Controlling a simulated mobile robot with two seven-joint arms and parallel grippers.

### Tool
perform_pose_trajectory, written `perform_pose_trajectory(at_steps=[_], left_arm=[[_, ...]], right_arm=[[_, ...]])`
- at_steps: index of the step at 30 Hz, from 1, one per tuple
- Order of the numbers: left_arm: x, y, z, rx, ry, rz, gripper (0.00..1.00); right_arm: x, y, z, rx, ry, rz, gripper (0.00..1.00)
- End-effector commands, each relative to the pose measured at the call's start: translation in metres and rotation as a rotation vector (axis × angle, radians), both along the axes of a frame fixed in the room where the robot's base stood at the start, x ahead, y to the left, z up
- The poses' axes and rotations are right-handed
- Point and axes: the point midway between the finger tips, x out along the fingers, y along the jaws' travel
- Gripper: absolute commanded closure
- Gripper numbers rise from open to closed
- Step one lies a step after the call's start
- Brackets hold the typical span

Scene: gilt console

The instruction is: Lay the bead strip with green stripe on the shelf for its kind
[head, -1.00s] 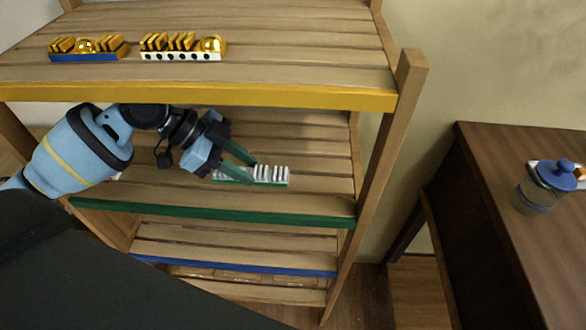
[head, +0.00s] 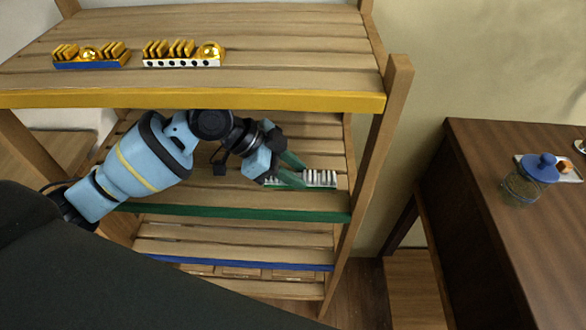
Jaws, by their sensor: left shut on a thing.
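My left gripper (head: 303,175) is shut on a bead strip with a green stripe (head: 321,179). The strip has a row of white-silver upright pieces on a green base edge, and my fingers hide its left part. The strip is at the level of the green-edged shelf (head: 250,213), over its right half. I cannot tell whether it touches the slats. The yellow-edged shelf (head: 290,100) is above and the blue-edged shelf (head: 240,264) is below. My right gripper is not in view.
On the yellow-edged shelf lie a gold strip with a blue stripe (head: 91,57) and a gold strip with a white dotted stripe (head: 183,54). The rack's right post (head: 370,190) stands close to the strip. A dark table (head: 510,230) at right bears a blue-lidded jar (head: 527,181).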

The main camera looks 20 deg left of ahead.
Motion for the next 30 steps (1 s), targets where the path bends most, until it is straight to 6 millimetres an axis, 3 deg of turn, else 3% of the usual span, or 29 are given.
perform_pose_trajectory(at_steps=[11, 12, 16, 30], left_arm=[[0.0, 0.0003, -0.0038, -0.001, -0.002, 0.0, 0.94], [0.0, 0.0004, -0.004, 0.001, -0.002, -0.001, 0.66], [0.0, 0.0005, -0.0036, 0.0, -0.002, -0.001, 0.49], [0.0002, 0.0008, -0.0004, 0.0, -0.003, 0.0, 0.48]], right_arm=[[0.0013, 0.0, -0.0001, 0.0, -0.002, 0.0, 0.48], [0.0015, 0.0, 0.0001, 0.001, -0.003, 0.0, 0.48], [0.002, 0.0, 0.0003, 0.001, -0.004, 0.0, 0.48], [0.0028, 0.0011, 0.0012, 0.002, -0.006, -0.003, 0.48]])
